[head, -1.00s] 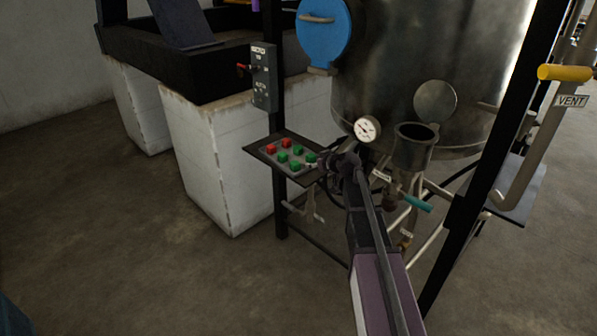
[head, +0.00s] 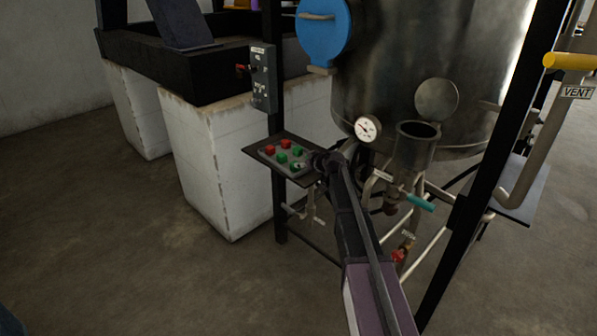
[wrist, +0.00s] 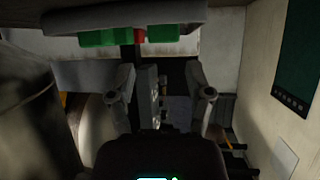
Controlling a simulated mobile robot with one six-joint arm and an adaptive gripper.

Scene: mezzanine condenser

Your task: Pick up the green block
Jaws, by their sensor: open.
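I cannot tell which green block is nearest.
The tray (head: 268,158) lies on a dark shelf (head: 258,151) fixed to a black post. A steel tank (head: 390,70) with a gauge (head: 368,129) and a funnel-like cup (head: 414,150) stands close on the right. A white plinth (head: 205,165) stands behind left.

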